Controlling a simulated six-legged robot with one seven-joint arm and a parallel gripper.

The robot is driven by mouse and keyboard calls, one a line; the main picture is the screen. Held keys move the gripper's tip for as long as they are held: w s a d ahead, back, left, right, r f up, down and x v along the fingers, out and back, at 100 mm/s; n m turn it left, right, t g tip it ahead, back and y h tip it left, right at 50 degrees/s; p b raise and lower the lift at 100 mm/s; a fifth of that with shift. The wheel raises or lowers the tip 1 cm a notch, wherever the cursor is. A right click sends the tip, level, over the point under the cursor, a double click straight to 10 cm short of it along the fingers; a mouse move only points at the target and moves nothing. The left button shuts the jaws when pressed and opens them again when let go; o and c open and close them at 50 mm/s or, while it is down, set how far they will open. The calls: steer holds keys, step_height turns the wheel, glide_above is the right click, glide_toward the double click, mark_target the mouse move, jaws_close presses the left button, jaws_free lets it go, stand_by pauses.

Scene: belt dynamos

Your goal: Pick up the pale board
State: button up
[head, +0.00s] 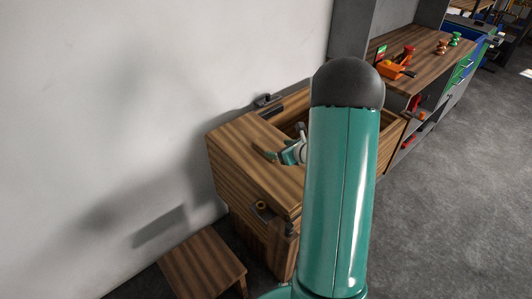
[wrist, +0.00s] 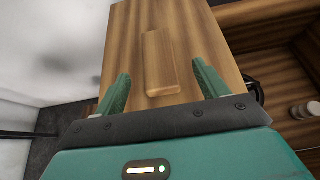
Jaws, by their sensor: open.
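The pale board (wrist: 160,65) is a small light-brown wooden block. In the wrist view it lies flat on the wooden bench top (wrist: 194,17), between and beyond my gripper's fingers. My gripper (wrist: 157,80) is open and empty, with one green finger to each side of the board. I cannot tell how high the fingertips are above the bench. In the head view my gripper (head: 268,154) is over the bench top (head: 240,138), and I cannot make out the board there; my arm covers part of the bench.
A recessed compartment (wrist: 285,65) lies right of the bench top in the wrist view, with a pale round object (wrist: 305,111) in it. A wooden stool (head: 203,265) stands before the bench. Another counter (head: 425,62) at the back right holds orange and red items. Grey floor is open at right.

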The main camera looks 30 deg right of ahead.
mark_target(267, 146)
steer(key=x, duration=0.5)
steer(key=shift+w+a+f, duration=0.2)
steer(key=c, duration=1.3)
steer(key=shift+r, duration=0.1)
jaws_close()
steer(key=shift+r, duration=0.1)
